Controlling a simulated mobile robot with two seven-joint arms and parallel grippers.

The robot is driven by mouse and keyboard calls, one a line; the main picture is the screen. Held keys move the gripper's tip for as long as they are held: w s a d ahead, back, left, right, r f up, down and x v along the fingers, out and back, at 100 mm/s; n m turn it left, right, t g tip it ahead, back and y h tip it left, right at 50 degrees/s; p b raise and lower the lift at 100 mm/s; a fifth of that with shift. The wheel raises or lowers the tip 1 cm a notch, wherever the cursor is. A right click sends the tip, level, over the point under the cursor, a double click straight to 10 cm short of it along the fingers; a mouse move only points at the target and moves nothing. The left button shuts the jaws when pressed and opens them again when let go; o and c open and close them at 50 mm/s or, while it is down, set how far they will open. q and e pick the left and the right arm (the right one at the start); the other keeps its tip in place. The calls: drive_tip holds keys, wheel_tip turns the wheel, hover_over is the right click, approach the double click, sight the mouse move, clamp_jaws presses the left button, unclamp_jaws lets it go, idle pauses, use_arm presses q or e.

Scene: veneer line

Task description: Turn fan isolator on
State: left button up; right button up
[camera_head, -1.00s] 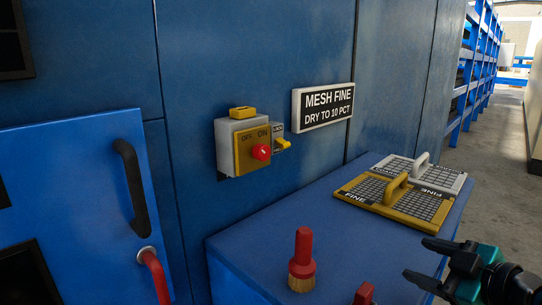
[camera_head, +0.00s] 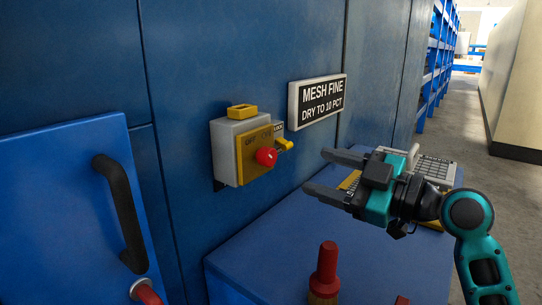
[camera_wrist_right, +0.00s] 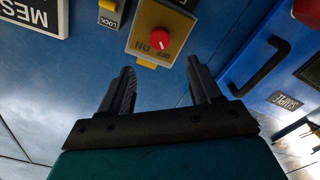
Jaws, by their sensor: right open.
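The fan isolator (camera_head: 232,150) is a grey box with a yellow face on the blue wall. Its red rotary knob (camera_head: 266,157) sits on that face, with OFF and ON lettering above it. A yellow lock tab (camera_head: 285,145) sticks out at its right side. My right gripper (camera_head: 317,172) is open and empty, to the right of the isolator and apart from it. In the right wrist view, the red knob (camera_wrist_right: 162,43) shows beyond and between the open fingers (camera_wrist_right: 163,80), upside down with the ON and OFF labels. My left gripper is not seen.
A MESH FINE sign (camera_head: 317,101) hangs right of the isolator. A blue bench (camera_head: 300,240) below holds a red-handled brush (camera_head: 325,270) and mesh screens (camera_head: 438,170), partly behind my right arm. A blue door with a black handle (camera_head: 120,213) is at left.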

sight(272, 157)
drive_tip(key=x, duration=0.9)
drive_tip(key=shift+w+a, duration=0.15)
drive_tip(key=shift+a, duration=0.15)
drive_tip(key=shift+w+a, duration=0.35)
drive_tip(key=shift+a, duration=0.05)
drive_tip(key=shift+c, duration=0.4)
drive_tip(key=c, duration=1)
drive_tip(key=shift+o, duration=0.2)
